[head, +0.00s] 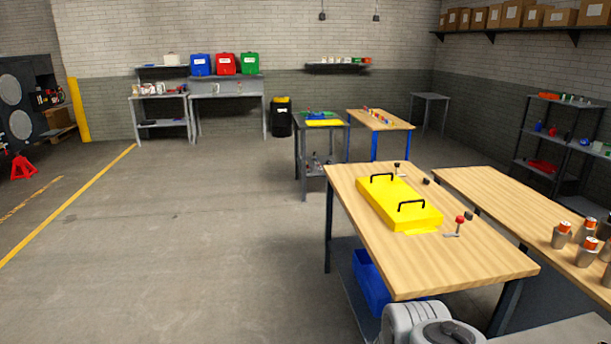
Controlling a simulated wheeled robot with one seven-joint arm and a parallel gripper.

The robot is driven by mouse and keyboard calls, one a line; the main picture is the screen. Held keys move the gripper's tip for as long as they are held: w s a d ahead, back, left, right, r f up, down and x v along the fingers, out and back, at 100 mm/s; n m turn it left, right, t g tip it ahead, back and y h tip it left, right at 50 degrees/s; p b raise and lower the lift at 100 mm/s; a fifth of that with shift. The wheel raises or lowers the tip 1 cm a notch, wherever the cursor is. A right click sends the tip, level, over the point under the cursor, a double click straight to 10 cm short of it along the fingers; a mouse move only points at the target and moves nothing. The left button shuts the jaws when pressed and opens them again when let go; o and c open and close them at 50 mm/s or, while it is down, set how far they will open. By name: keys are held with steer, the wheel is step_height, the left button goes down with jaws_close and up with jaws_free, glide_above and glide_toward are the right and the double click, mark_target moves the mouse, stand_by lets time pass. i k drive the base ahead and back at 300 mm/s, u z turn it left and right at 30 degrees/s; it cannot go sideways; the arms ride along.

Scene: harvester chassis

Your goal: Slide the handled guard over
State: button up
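The handled guard (398,207) is a yellow, flat, box-like cover with two black handles (382,177) standing up from its top. It lies on the near wooden workbench (466,258), towards the bench's far half. A flat yellow patch (424,231) shows on the bench at its near right end. A lever with a red knob (459,220) stands to the right of the guard, and a dark-knobbed lever (396,169) stands behind it. My gripper is not in view; only a grey part of my arm shows at the bottom edge.
A blue bin (371,283) sits on the shelf under the near bench. The floor (200,240) left of the bench is clear.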

mark_target(400, 207)
steer(key=u, duration=0.45)
steer(key=i, duration=2.5)
steer(key=z, duration=0.5)
steer(key=i, duration=1.7)
steer(key=z, duration=0.65)
